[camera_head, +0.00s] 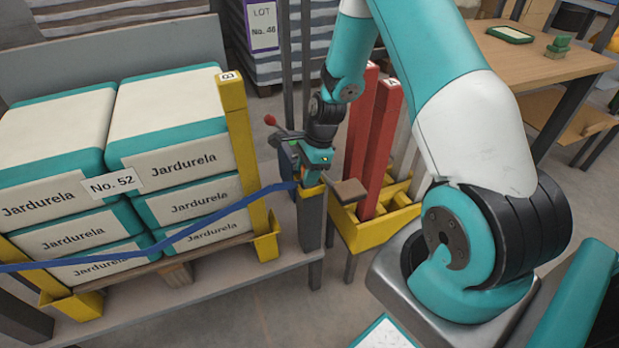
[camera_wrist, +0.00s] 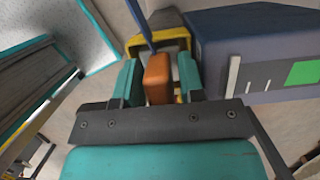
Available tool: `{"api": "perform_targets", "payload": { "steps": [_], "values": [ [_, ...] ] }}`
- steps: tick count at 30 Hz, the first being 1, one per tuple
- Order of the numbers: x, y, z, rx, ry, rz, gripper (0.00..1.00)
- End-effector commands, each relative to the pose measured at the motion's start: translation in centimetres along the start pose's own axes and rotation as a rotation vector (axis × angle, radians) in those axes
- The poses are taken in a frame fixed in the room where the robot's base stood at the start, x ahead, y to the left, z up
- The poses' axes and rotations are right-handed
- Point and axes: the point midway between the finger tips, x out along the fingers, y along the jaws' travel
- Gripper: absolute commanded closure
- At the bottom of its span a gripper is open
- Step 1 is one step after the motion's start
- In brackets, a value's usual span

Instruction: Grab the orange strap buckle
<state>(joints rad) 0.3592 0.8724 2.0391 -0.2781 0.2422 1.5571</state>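The orange strap buckle (camera_wrist: 157,82) shows in the wrist view, upright at the end of a blue strap (camera_wrist: 141,24) and in front of a yellow bracket (camera_wrist: 176,41). My gripper (camera_wrist: 159,78) has its two teal fingers on either side of the buckle. A narrow gap shows at the right finger; contact at the left finger is unclear. In the head view my gripper (camera_head: 313,172) points down at the top of a grey post (camera_head: 312,222), where the blue strap (camera_head: 215,221) ends.
White and teal Jardurela sacks (camera_head: 180,145) are stacked on a pallet at left, behind the strap and beside a yellow post (camera_head: 240,140). A yellow rack (camera_head: 372,232) with red posts (camera_head: 379,150) stands close right of my gripper. A red-knobbed lever (camera_head: 271,120) is just left.

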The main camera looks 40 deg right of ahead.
Motion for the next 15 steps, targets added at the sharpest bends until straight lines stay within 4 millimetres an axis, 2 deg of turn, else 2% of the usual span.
{"api": "perform_targets", "payload": {
  "steps": [1,6,15],
  "values": [
    [-0.03,0.0,0.0,0.0,0.0,0.0,0.64],
    [-0.04,0.0,0.0,0.0,0.0,0.0,1.0],
    [-0.2,-0.02,0.05,0.0,0.0,-0.001,1.0]
  ]
}}
